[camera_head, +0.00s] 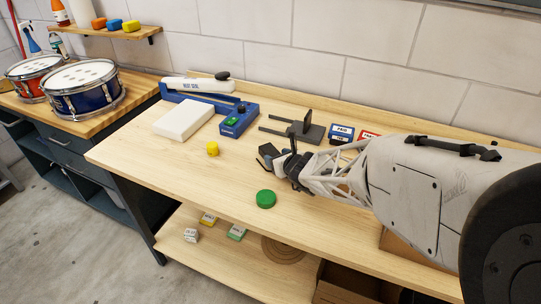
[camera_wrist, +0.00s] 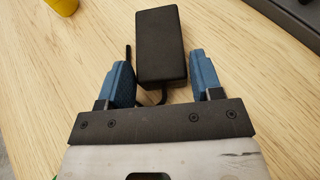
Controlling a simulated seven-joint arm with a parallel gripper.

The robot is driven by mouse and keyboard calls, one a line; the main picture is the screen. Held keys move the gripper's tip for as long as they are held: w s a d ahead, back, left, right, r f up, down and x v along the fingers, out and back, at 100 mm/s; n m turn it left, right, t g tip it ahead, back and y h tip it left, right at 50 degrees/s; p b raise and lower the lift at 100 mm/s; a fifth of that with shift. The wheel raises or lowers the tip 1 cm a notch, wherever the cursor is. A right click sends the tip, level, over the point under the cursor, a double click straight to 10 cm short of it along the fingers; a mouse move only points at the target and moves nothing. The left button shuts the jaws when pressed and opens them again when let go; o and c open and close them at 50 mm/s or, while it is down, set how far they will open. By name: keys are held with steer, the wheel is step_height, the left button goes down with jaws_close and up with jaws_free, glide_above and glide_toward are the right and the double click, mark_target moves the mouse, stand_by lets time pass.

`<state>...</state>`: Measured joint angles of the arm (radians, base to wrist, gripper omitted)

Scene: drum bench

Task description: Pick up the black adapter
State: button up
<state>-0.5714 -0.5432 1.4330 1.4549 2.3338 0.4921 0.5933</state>
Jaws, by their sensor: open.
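The black adapter (camera_wrist: 162,48) is a dark box with a cord, lying on the wooden bench top in the wrist view. My gripper (camera_wrist: 162,75) is open, with one blue finger on each side of the adapter's near end. The fingers look apart from it, with a gap on both sides. In the head view my gripper (camera_head: 268,158) is low over the middle of the bench. A dark shape at its fingers there is probably the adapter, but it is hard to separate from the gripper.
A yellow cylinder (camera_head: 212,149) and a green disc (camera_head: 265,199) are near my gripper. Behind stand a blue heat sealer (camera_head: 240,122), a white block (camera_head: 184,120) and a dark metal stand (camera_head: 305,129). Two drums (camera_head: 84,90) sit on the left bench. Bare wood lies front left.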

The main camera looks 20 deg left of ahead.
mark_target(275, 149)
steer(key=shift+x, duration=0.85)
steer(key=shift+c, duration=0.4)
steer(key=c, duration=0.6)
steer(key=shift+o, duration=0.2)
steer(key=shift+r, duration=0.15)
steer(key=shift+r, duration=1.5)
steer(key=shift+s+d+r, duration=0.1)
steer(key=shift+s+d, duration=0.05)
steer(key=shift+s, duration=0.05)
steer(key=s+d, duration=0.3)
steer(key=s, duration=0.1)
steer(key=s+d+r, duration=0.1)
steer(key=s+d, duration=0.2)
steer(key=s, duration=0.1)
steer(key=s+d, duration=0.3)
steer(key=s, duration=0.1)
steer(key=shift+s+d+r, duration=0.2)
steer(key=shift+r, duration=0.05)
